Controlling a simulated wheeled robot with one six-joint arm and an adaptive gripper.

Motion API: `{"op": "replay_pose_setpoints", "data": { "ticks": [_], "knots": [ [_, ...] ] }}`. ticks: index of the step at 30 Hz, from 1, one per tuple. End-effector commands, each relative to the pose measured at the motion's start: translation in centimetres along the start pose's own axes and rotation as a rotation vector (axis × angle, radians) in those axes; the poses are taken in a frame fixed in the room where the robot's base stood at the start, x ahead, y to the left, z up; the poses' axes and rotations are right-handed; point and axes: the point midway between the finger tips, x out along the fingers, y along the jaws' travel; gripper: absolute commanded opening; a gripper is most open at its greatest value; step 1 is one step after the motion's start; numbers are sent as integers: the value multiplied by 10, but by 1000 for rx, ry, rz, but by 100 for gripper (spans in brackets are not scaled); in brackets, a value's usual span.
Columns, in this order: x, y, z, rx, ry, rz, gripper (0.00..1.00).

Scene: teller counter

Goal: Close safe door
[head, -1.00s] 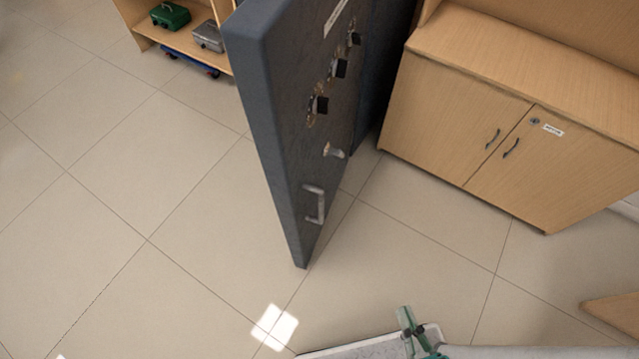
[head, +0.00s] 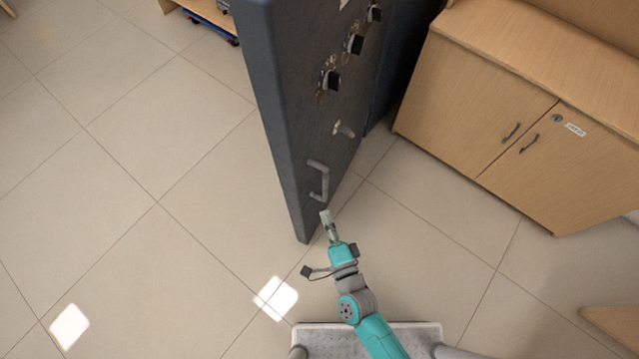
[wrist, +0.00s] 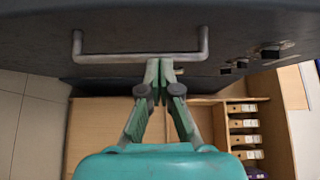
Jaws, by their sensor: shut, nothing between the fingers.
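The dark grey safe door (head: 272,110) stands swung open, its edge towards me in the head view. Its face carries a pale U-shaped pull handle (head: 325,180), with several knobs and a small lever further along. My gripper (head: 325,214) is just below the handle in the head view, close to the door's free edge. In the wrist view the handle (wrist: 140,58) spans above my gripper (wrist: 160,62), whose fingertips are together and empty, near the bar right of its middle. I cannot tell whether the fingertips touch the handle or the door.
A wooden cabinet (head: 480,105) with two doors stands to the right of the safe door. The tiled floor (head: 150,150) to the left is clear. In the wrist view a wooden shelf holds several binders (wrist: 243,124).

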Motion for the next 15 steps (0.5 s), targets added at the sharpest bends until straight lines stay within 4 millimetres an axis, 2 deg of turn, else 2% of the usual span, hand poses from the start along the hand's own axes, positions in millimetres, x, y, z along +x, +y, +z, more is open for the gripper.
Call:
{"op": "replay_pose_setpoints", "data": {
  "ticks": [8,15],
  "knots": [
    [24,0,3,25,-2,-5,0],
    [65,0,3,22,-2,-4,0]
  ]
}}
